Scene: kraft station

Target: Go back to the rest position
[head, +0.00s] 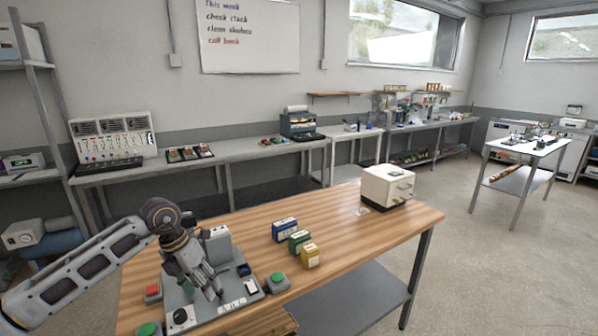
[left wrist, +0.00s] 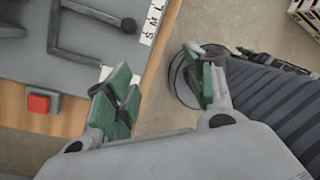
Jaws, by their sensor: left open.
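My left gripper (head: 212,287) is above the front part of a grey station plate (head: 247,297) on the wooden table. In the left wrist view my gripper (left wrist: 160,85) shows its two green-padded fingers apart, with nothing between them. That view looks down past the table edge to the floor. The plate carries a dark bent handle or bar (left wrist: 90,15) and a strip with the letters S, M, L (left wrist: 153,22). My right gripper is not in view.
A red button (head: 152,290) and a green button (head: 277,279) flank the plate. Blue (head: 285,229), green (head: 299,241) and yellow (head: 310,256) boxes stand mid-table. A cream machine (head: 388,186) sits at the far right corner. Bare wood lies around them.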

